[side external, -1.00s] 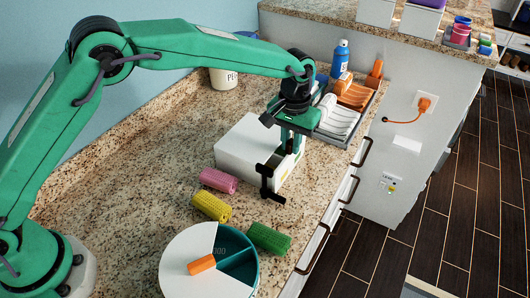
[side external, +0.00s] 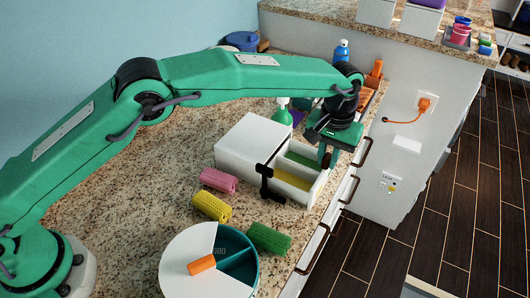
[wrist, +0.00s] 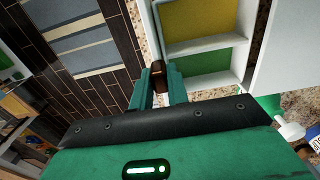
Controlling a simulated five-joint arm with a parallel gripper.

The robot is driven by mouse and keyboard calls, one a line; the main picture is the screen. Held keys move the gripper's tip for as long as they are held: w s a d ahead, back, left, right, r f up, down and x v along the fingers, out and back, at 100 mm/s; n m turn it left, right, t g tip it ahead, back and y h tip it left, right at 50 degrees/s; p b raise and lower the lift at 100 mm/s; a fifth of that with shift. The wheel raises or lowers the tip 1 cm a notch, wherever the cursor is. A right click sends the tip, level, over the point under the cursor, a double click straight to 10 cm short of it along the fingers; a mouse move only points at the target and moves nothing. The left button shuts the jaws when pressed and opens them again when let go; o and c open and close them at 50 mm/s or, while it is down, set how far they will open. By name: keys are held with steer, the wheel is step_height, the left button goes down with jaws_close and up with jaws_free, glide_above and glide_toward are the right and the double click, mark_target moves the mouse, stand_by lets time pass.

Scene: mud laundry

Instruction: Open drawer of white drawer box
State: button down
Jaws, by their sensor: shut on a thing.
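The white drawer box (side external: 245,142) stands on the granite counter, and its white side also shows in the wrist view (wrist: 285,55). Its drawer (side external: 305,192) is pulled out toward the right, showing green and yellow interior sections. In the wrist view the open drawer (wrist: 206,46) has a white divider between the sections. My gripper (side external: 326,160) is at the drawer's front, shut on a small dark brown handle; in the wrist view the handle (wrist: 158,68) sits between the two green fingers. Part of the drawer's front is hidden by my gripper.
A black bracket-like piece (side external: 265,182) is at the box's near edge. Pink (side external: 218,180), yellow (side external: 211,207) and green (side external: 269,238) rolls lie nearby, with a round white-and-teal container (side external: 205,270) in front. A green bottle (side external: 283,112) stands behind the box.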

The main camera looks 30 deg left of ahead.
steer(key=shift+d+r, duration=0.1)
steer(key=shift+d, duration=0.25)
steer(key=c, duration=1.4)
jaws_free()
steer(key=shift+o, duration=0.2)
steer(key=shift+a, duration=0.1)
steer(key=shift+r, duration=0.1)
step_height(320, 180, up, 7)
steer(key=shift+f, duration=0.1)
steer(key=shift+r, duration=0.35)
